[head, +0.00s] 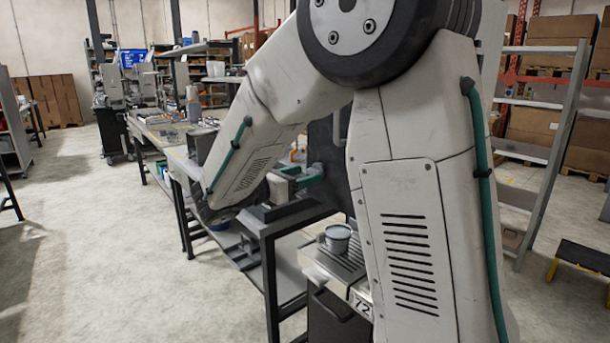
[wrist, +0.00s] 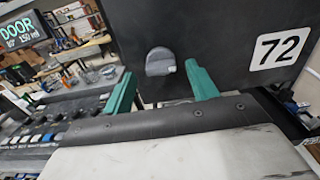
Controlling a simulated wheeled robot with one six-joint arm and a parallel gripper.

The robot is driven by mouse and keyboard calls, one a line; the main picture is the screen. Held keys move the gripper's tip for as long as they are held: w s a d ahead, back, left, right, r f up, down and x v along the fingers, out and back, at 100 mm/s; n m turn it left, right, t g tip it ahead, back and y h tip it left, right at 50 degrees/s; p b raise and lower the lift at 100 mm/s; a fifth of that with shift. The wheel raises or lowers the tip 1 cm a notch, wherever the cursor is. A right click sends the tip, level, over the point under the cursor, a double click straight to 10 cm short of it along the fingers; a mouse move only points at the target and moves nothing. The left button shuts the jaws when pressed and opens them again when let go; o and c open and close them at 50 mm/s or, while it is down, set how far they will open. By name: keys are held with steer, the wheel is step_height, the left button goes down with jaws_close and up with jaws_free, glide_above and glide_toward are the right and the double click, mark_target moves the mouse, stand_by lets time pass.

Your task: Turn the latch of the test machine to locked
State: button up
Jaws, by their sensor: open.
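The test machine's dark front panel (wrist: 215,30) fills the upper middle of the wrist view and bears a white "72" label (wrist: 282,48). A small grey knob, the latch (wrist: 160,61), sits on this panel; its pointer marking is too small to read. My gripper (wrist: 158,73) has two green fingers spread apart, one on each side of the knob in the picture. No contact with the knob shows. In the head view my gripper (head: 312,176) is beside the dark machine panel (head: 325,142), which my arm mostly hides. The latch is hidden there.
A screen (wrist: 24,38) reading "DOOR 10° 150 ml" is at the wrist view's upper left. In the head view a metal cup (head: 338,236) stands on a slatted tray below the panel. Benches (head: 165,130) run to the left, with open floor (head: 80,220) beside them.

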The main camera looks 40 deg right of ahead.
steer(key=a, duration=0.6)
steer(key=shift+a, duration=0.25)
steer(key=shift+s, duration=0.1)
steer(key=s+f+m+g+y, duration=0.3)
steer(key=s+f+m+y, duration=0.45)
steer(key=s, duration=0.45)
steer(key=s+a+m+t+y, duration=0.2)
steer(key=s+a+m+y, duration=0.2)
steer(key=s, duration=0.3)
steer(key=s+a+r+m+t+y, duration=0.1)
steer(key=s+a+m+y, duration=0.3)
steer(key=s+m+y, duration=0.2)
steer(key=shift+s+r+m+t, duration=0.2)
steer(key=shift+s+m+t, duration=0.3)
steer(key=shift+s, duration=0.35)
